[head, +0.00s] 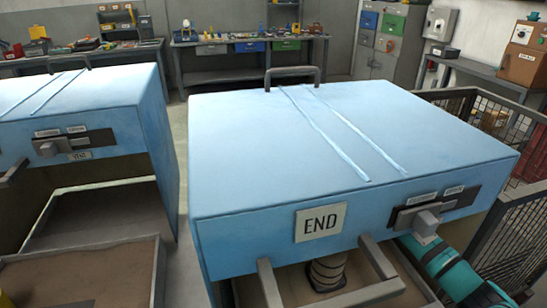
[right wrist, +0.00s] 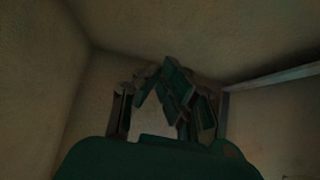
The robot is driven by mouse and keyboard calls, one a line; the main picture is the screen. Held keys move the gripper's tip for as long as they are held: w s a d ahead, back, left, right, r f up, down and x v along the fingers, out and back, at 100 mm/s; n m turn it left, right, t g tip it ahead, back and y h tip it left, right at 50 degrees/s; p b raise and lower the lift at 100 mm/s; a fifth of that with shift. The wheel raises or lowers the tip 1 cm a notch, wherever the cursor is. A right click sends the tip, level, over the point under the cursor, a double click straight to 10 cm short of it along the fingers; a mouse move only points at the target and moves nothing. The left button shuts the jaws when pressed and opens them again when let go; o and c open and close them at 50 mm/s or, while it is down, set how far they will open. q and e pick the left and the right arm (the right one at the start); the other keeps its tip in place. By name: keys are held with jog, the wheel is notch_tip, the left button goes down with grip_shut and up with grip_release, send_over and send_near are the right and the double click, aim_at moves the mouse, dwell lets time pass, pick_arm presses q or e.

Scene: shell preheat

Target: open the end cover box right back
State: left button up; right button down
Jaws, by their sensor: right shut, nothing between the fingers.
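The end cover box (head: 300,120) is a large light-blue box with an END plate (head: 320,222) on its front, filling the right of the head view. Its front lower edge stands above an opening, where a ribbed cylinder (head: 327,272) shows. A grey handle (head: 268,284) juts from its front and another handle (head: 292,72) stands at its back. My teal right arm shows beside its right front corner. In the right wrist view my right gripper (right wrist: 168,88) is shut and empty, among dim brown walls. Contact with the cover cannot be told. My left gripper is not in view.
A second blue box (head: 85,95) with a VENT plate stands at left, open below, with a brown-filled tray (head: 80,275) in front. A mesh fence (head: 510,235) runs close on the right. Benches (head: 250,70) with tools line the back. A floor strip lies between the boxes.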

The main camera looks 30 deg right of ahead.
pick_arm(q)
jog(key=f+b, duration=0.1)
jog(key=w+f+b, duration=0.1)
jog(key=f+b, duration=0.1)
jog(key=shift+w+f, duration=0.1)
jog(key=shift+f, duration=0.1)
pick_arm(e)
jog(key=w+a, duration=0.2)
jog(key=w, duration=0.8)
jog(key=shift+w+a, duration=0.2)
jog(key=shift+a, duration=0.15)
jog(key=shift+w, duration=0.1)
